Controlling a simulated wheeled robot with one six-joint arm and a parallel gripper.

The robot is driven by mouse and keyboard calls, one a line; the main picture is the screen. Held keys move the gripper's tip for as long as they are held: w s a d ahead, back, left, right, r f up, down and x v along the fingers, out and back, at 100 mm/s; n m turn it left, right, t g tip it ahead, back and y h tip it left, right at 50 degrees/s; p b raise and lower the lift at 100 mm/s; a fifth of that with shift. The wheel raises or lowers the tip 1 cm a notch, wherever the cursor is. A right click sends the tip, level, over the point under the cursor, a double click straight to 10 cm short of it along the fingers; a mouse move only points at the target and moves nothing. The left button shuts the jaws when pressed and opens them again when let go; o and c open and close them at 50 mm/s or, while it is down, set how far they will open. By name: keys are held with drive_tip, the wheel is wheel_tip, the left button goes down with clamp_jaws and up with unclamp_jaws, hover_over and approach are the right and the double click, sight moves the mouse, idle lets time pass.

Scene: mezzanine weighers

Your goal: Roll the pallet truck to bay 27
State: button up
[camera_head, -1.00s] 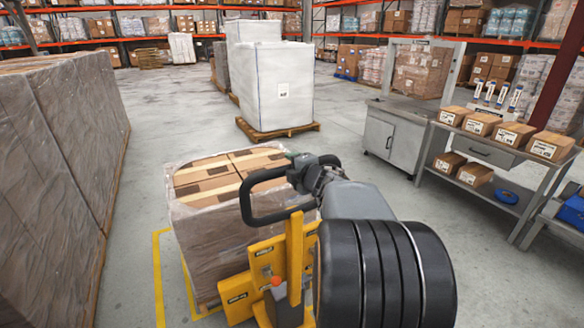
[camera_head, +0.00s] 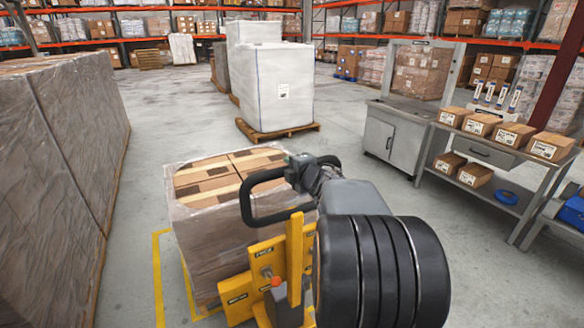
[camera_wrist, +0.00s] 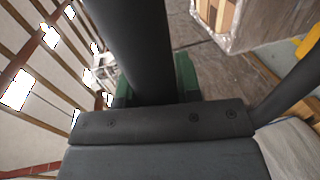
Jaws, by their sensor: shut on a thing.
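The yellow pallet truck (camera_head: 265,262) stands just in front of me in the head view, with a black loop handle (camera_head: 247,205) at its top. A film-wrapped load of brown cartons (camera_head: 205,240) stands beyond its mast. My gripper (camera_head: 302,168) is at the far upper side of the loop and is shut on the handle. In the wrist view, the green fingers of my gripper (camera_wrist: 155,85) lie on both sides of the thick black handle bar (camera_wrist: 135,45). Yellow floor lines (camera_head: 158,275) run beside the load's left side. No bay number is readable.
A tall wrapped stack (camera_head: 60,160) closes the left side. White wrapped pallet loads (camera_head: 275,90) stand ahead. A grey cabinet (camera_head: 392,140) and a bench with small cartons (camera_head: 500,160) line the right. Open floor (camera_head: 165,110) lies ahead left and between load and bench.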

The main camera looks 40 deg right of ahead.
clamp_jaws()
drive_tip(key=r+x, duration=0.2)
drive_tip(key=x, duration=0.8)
drive_tip(key=shift+w+f, duration=0.2)
drive_tip(key=shift+w, duration=0.2)
drive_tip(key=o, duration=0.6)
unclamp_jaws()
drive_tip(key=shift+o, duration=0.9)
drive_tip(key=shift+d, duration=0.15)
drive_tip(key=shift+o, duration=0.9)
drive_tip(key=shift+r, duration=0.1)
drive_tip(key=v, duration=1.3)
drive_tip(key=shift+s+r, duration=0.1)
drive_tip(key=shift+s, duration=0.3)
